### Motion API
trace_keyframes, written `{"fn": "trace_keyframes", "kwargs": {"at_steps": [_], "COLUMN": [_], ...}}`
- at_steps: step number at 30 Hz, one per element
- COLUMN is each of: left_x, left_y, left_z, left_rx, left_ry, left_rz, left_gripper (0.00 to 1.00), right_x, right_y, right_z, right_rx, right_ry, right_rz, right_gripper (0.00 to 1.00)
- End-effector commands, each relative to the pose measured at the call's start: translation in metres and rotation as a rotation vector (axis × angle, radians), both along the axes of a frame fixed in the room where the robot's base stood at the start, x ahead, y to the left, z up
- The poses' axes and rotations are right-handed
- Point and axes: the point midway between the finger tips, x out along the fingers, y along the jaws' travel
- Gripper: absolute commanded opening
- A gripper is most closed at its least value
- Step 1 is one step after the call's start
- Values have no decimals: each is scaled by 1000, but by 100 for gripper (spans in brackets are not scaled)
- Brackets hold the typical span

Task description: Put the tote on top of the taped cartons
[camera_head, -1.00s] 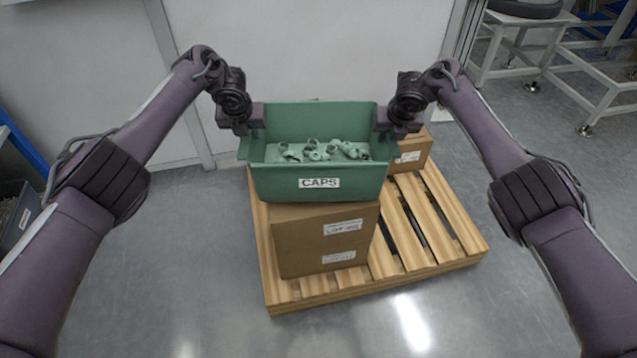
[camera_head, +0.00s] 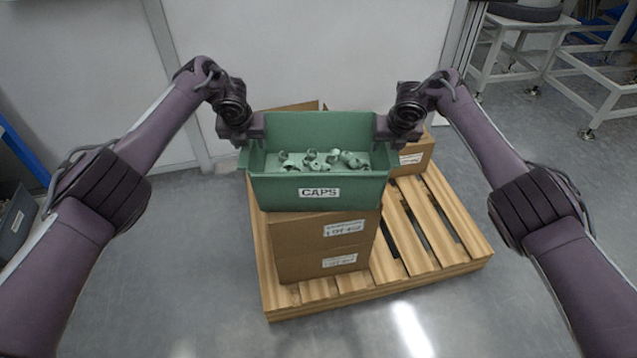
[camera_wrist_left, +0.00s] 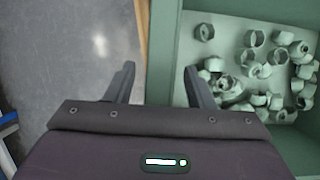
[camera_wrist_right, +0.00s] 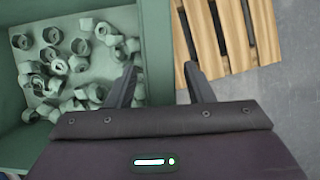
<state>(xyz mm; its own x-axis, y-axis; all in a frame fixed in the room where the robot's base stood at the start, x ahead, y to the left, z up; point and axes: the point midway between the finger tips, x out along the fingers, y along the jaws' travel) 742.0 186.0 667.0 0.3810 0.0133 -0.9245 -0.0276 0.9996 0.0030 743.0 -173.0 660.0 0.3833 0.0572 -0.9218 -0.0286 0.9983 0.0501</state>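The green tote (camera_head: 318,190), labelled CAPS and holding several pale green caps (camera_head: 322,160), sits upright over the stacked brown cartons (camera_head: 300,245) at the front of the pallet. Its base appears to rest on the upper carton, though the contact is partly hidden. My left gripper (camera_wrist_left: 161,75) straddles the tote's left wall, one finger inside and one outside, with gaps showing beside the wall. My right gripper (camera_wrist_right: 160,78) straddles the right wall the same way. Both look open. The tote's left and right walls also show in the wrist views.
The wooden pallet (camera_head: 445,225) has bare slats to the right of the cartons. Another carton (camera_head: 414,157) stands at the back right, and a carton edge shows behind the tote. A white wall panel (camera_head: 310,50) stands behind. Grey floor surrounds the pallet; a white frame stand is at upper right.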

Motion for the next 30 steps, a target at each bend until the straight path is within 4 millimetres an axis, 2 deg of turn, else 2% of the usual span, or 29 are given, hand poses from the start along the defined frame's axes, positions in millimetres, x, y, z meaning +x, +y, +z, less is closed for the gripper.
{"fn": "trace_keyframes", "kwargs": {"at_steps": [7,11,16,23,30], "left_x": [0,-2,-11,-34,-37], "left_y": [0,-1,1,-1,-5], "left_z": [2,9,32,87,106], "left_rx": [-3,-4,0,0,2], "left_ry": [-2,-4,-7,-7,-22], "left_rz": [1,-2,-1,-2,-9], "left_gripper": [48,48,48,48,48], "right_x": [0,0,-1,-1,-1], "right_y": [0,0,0,0,0], "right_z": [-1,-1,-1,-1,-1], "right_rx": [0,0,0,0,0], "right_ry": [2,2,2,2,2], "right_rz": [0,0,0,0,0], "right_gripper": [47,47,47,47,47]}}
